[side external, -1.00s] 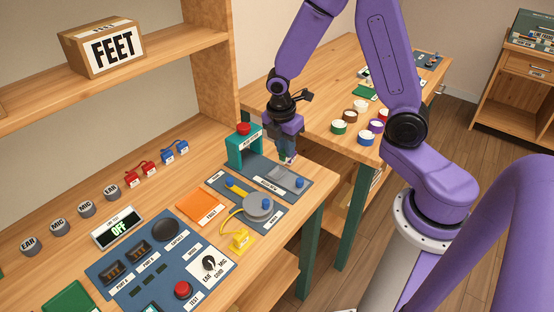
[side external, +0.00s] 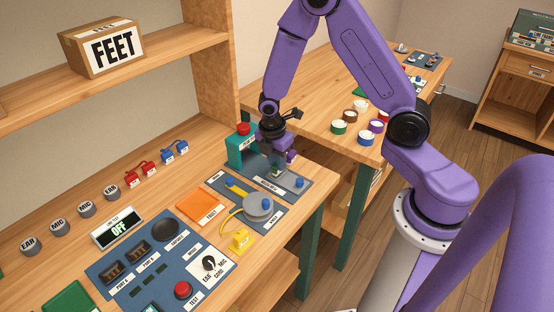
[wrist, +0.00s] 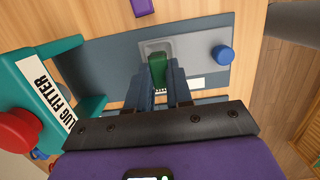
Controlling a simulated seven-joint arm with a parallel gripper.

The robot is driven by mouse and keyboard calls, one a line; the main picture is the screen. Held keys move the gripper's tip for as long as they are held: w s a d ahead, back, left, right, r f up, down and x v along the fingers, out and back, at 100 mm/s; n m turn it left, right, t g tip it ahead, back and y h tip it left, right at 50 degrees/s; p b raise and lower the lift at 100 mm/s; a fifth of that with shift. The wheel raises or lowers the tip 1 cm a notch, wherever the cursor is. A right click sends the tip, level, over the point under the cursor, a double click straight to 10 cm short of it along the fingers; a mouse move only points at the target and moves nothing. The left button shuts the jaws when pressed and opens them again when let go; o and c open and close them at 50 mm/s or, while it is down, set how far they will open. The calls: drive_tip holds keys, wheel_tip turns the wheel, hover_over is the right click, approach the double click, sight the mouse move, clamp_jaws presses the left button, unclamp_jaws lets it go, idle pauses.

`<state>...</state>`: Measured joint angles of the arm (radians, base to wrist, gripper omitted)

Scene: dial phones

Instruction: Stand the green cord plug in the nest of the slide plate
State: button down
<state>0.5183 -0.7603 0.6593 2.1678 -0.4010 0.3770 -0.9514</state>
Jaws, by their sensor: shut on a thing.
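My gripper (wrist: 158,88) is shut on the green cord plug (wrist: 158,68), which sticks out between the fingertips in the wrist view. The grey slide plate (wrist: 189,47) lies on a dark blue board, with a blue knob (wrist: 222,56) at its right end. The plug overlaps the left part of the plate in the wrist view. In the side view my gripper (side external: 277,172) is low over that board, beside the blue knob (side external: 299,182). The fingers hide most of the plug there.
The teal plug fitter with a red button (side external: 244,129) stands close to my gripper; its teal frame (wrist: 90,50) is at left in the wrist view. A round grey disc (side external: 258,205), a yellow block (side external: 240,240) and an orange pad (side external: 201,207) lie nearer the camera.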

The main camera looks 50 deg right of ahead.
sight(273, 178)
drive_tip(key=shift+f, duration=0.3)
drive_tip(key=c, duration=1)
unclamp_jaws()
drive_tip(key=shift+r, duration=0.1)
wheel_tip(273, 178, up, 12)
drive_tip(key=a, duration=0.2)
drive_tip(key=shift+s+a+r+m+y, duration=0.35)
drive_tip(key=shift+s+a+r+m, duration=0.65)
drive_tip(key=shift+s, duration=3.2)
drive_tip(key=shift+s+a+r+m+y, duration=0.3)
drive_tip(key=shift+s+a+r+m, duration=0.7)
drive_tip(key=shift+s, duration=3.2)
drive_tip(key=shift+s+a+r+m+y, duration=0.35)
drive_tip(key=shift+s+a+r+m, duration=0.65)
drive_tip(key=shift+s, duration=3.2)
drive_tip(key=shift+d+r+n, duration=0.25)
drive_tip(key=shift+n, duration=0.05)
